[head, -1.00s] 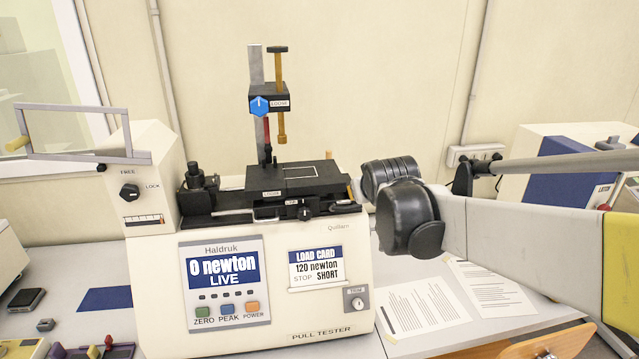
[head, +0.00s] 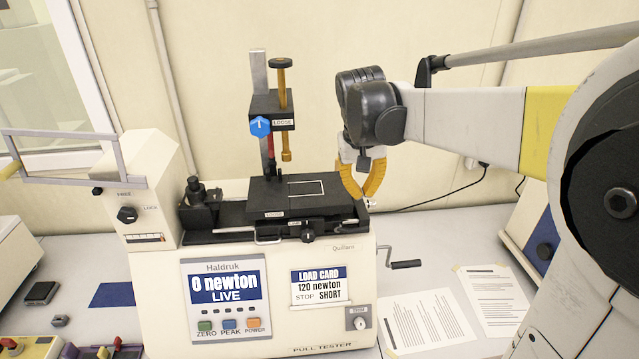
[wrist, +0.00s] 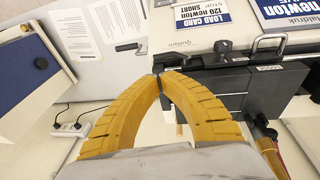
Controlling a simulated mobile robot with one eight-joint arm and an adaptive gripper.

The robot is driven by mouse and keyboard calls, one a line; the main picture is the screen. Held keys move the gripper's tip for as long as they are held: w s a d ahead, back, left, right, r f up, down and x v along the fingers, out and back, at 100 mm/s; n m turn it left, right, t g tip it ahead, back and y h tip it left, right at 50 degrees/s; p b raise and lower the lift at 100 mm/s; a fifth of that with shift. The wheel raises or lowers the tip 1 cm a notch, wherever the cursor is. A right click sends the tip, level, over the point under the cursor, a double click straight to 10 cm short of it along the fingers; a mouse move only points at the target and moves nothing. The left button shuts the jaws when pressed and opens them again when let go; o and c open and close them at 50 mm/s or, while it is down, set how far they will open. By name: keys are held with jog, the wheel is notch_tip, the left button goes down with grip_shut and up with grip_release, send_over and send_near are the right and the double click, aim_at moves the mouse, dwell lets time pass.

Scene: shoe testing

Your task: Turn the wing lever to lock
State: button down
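I cannot tell for sure which part is the wing lever. A black knob (head: 127,214) sits on the pull tester's left housing, between the marks FREE and LOCK. A blue knob (head: 260,127) on the upright post sits beside a LOOSE label. A silver bar handle (head: 267,238) is on the carriage front near another LOOSE label, and also shows in the wrist view (wrist: 268,40). My gripper (head: 367,203) is at the right end of the tester's black bed, with its yellow fingers pointing down. In the wrist view its fingertips (wrist: 159,72) meet, with nothing seen between them.
The pull tester (head: 275,325) reads 0 newton. A small black knob (head: 308,236) is on its front edge and a crank (head: 405,264) on its right side. Papers (head: 425,320) lie right of it. The upright post (head: 261,85) rises behind the bed.

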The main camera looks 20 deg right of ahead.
aim_at(363, 221)
jog(key=x, duration=1.2)
jog(key=shift+w+f+p, duration=0.15)
jog(key=shift+p, duration=0.2)
jog(key=b+x, duration=0.2)
jog(key=b, duration=0.1)
jog(key=shift+s, duration=0.25)
